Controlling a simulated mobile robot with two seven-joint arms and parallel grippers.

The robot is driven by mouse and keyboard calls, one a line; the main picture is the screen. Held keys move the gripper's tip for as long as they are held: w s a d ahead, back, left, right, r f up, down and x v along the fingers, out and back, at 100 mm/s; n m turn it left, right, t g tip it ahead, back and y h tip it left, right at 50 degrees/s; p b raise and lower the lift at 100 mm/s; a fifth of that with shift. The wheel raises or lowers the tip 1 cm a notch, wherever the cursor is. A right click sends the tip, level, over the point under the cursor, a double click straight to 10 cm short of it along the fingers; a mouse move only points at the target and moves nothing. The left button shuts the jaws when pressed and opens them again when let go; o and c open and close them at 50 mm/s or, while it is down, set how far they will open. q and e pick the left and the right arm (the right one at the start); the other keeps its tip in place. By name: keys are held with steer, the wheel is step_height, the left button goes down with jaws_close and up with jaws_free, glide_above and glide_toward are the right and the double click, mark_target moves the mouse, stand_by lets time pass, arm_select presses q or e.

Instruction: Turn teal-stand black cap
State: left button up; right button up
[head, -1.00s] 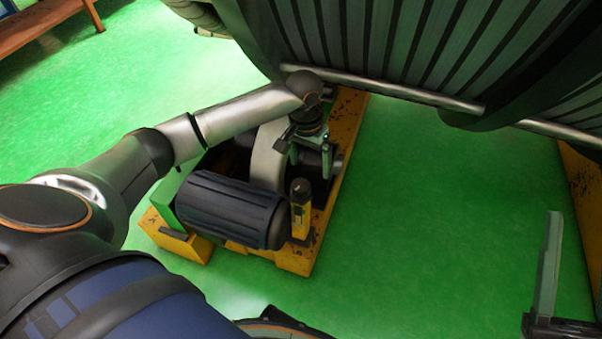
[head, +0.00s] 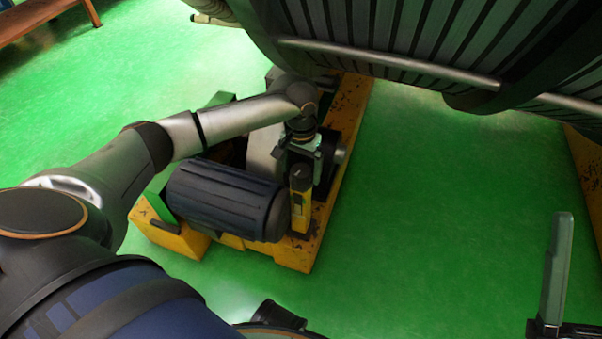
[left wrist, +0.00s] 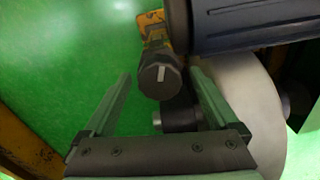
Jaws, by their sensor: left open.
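The black cap (left wrist: 160,80) is a faceted knob with a white mark on its face. In the left wrist view it lies between the fingertips of my open left gripper (left wrist: 161,82), with space on both sides. The stand (head: 300,205) under the cap looks yellow, not teal, beside the dark motor. In the head view my left gripper (head: 302,162) is over the machine, just behind the cap (head: 300,178). My right gripper (head: 556,270) shows partly at the lower right, with one finger visible and nothing near it.
A ribbed dark motor (head: 225,200) sits left of the stand on a yellow base (head: 295,256). A large ribbed cylinder (head: 400,45) with a metal rod hangs over the back. Green floor (head: 430,210) is clear to the right. A wooden bench (head: 40,28) stands at the far left.

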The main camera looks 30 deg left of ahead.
arm_select(q)
steer(key=shift+f, duration=0.25)
